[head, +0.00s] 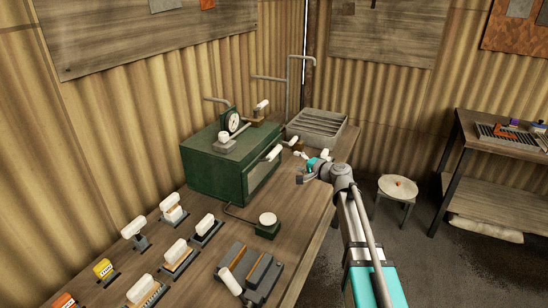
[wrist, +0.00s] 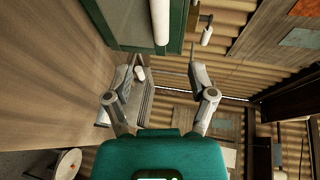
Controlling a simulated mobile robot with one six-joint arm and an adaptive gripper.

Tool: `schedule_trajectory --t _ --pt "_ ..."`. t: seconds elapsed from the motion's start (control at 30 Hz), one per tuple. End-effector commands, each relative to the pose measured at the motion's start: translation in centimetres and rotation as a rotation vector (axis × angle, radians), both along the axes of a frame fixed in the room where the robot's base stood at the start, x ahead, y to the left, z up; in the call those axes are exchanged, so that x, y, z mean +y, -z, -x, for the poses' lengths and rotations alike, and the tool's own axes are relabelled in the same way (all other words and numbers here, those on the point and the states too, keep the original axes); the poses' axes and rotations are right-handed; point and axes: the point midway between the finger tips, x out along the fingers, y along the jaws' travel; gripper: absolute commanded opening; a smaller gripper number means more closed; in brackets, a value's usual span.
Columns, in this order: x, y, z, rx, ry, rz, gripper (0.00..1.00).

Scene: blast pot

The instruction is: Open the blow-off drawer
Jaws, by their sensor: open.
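A green metal box (head: 225,165) stands on the bench, with a paler panel on its right-hand face. A white bar handle (head: 273,153) sits on that face; a white bar also shows at the top of the wrist view (wrist: 160,22). No label picks out the blow-off drawer, so I cannot tell for sure which part it is. My gripper (head: 308,172) is to the right of the box, near the bench edge. In the wrist view, its two fingers (wrist: 161,88) are spread wide, apart from the white bar. A small white grip (wrist: 140,73) shows beside the left finger.
A grey slatted tray (head: 317,125) lies behind the box. A gauge (head: 234,121) and white-handled levers top the box. Several white-handled switches line the near bench (head: 110,215). A round stool (head: 397,188) and a side table (head: 500,160) stand right.

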Motion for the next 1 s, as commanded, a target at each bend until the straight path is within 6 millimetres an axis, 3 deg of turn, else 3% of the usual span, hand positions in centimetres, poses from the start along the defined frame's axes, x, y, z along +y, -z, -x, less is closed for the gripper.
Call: schedule_trajectory --t 0.57,1.0 --pt "0.6 0.2 -0.7 -0.001 0.000 -0.001 0.72" --pt "4.5 1.3 -4.6 0.001 -0.001 -0.001 0.72"
